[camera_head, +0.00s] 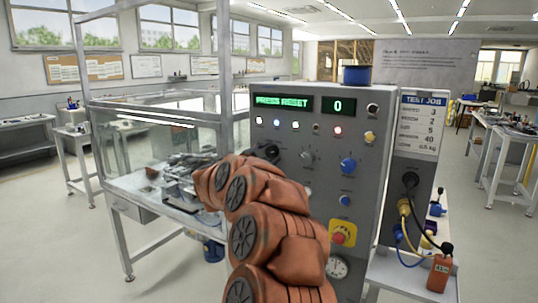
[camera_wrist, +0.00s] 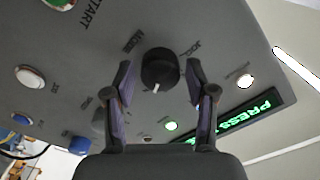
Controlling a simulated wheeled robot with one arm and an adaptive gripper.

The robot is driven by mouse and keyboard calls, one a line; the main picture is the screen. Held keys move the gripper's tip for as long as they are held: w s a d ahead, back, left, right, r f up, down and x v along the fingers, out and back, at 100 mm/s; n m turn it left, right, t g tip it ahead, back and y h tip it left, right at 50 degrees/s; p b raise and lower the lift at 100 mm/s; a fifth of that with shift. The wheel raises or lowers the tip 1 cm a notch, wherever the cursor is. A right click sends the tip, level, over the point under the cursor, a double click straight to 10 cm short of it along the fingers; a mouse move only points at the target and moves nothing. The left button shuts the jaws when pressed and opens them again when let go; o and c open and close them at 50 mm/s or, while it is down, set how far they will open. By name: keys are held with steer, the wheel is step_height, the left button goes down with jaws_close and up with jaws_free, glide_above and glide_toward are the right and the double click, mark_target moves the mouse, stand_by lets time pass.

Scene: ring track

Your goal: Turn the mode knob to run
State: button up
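A round black knob (camera_wrist: 158,70) on the grey panel is in the wrist view, with a white pointer mark towards the bottom of the picture. My gripper (camera_wrist: 160,66) is open, one fingertip on each side of the knob with a visible gap to both sides. In the head view my orange arm reaches to the control panel (camera_head: 268,118) and hides that knob and most of the gripper.
The panel's green display (camera_head: 281,102) reads PRESS RESET, beside a counter (camera_head: 338,105) showing 0. A glazed bench (camera_head: 150,190) stands left.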

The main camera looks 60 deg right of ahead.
steer(key=shift+o, duration=0.6)
steer(key=a, duration=1.2)
steer(key=shift+s, duration=0.3)
steer(key=shift+w+r, duration=0.1)
